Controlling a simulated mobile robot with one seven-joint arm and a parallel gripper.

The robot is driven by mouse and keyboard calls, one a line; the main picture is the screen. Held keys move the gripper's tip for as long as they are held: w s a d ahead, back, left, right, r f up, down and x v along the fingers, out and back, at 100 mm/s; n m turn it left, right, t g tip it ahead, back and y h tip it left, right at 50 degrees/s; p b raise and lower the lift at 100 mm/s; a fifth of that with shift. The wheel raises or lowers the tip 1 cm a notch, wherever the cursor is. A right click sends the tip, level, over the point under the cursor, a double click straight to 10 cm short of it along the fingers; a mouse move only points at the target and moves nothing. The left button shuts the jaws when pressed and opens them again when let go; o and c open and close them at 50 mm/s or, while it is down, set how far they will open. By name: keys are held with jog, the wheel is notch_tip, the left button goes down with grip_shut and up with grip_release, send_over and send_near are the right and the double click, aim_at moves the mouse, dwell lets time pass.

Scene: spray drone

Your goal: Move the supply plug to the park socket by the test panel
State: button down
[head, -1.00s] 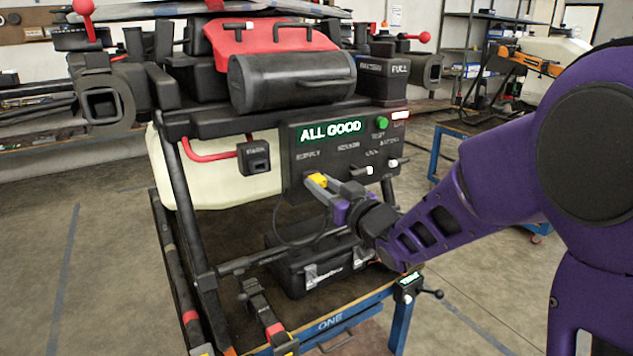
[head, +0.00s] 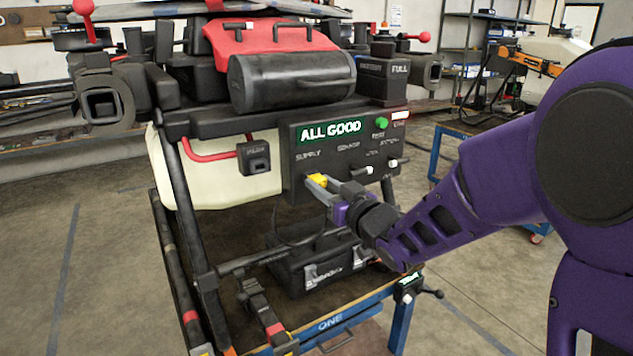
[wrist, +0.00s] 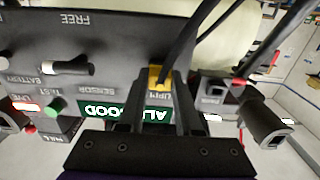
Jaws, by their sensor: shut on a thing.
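The yellow supply plug (head: 317,180) is at the lower left of the dark test panel (head: 345,180), below the SUPPLY label. Its black cable hangs in a loop below. My gripper (head: 322,187) is shut on the plug. In the wrist view the yellow plug (wrist: 157,78) shows between the fingers of my gripper (wrist: 166,80), against the panel; I cannot tell how deep it sits. A similar black box shows right of the fingers in the wrist view.
The panel display (head: 331,131) reads ALL GOOD. Switch levers (head: 362,170) stick out right of the plug. A pale tank (head: 205,180) is behind the park socket. A black case (head: 318,262) lies below on the blue-framed cart, and dark frame legs stand at left.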

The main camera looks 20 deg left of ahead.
dwell(0.4)
jog(key=v, duration=0.6)
dwell(1.0)
dwell(0.4)
